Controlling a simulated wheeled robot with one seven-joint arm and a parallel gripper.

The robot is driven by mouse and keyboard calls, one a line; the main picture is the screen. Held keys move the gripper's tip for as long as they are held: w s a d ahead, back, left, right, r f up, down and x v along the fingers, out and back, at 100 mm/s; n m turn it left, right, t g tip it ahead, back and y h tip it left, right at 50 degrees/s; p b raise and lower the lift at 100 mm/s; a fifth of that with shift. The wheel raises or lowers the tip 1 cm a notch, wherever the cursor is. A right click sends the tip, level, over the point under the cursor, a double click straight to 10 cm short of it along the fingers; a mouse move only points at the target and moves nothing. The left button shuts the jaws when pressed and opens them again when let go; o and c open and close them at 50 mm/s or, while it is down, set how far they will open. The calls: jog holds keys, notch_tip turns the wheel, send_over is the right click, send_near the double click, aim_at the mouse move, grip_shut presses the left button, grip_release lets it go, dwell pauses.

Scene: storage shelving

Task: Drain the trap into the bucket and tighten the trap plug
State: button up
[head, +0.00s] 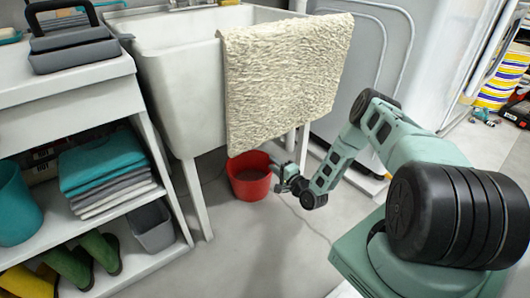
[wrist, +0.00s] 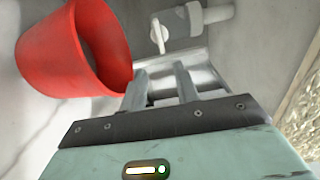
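A red bucket (head: 250,181) stands on the floor under the sink, with its front showing in the head view. It fills the upper left of the wrist view (wrist: 60,50), looks tilted there by the camera's angle, and its inside is dark. My gripper (head: 277,168) is beside the bucket's right side. The trap is hidden in the head view.
The white sink (head: 180,85) stands above, with a cream shaggy mat (head: 280,75) hanging over its front. Sink legs (head: 196,195) flank the space below. A shelf unit (head: 130,262) with folded towels (head: 105,170) and a grey bin (head: 152,227) is at left. The front floor is clear.

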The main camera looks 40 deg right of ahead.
jog(key=shift+s+d+p, duration=0.1)
jog(key=shift+s+p, duration=0.5)
jog(key=shift+s, duration=2)
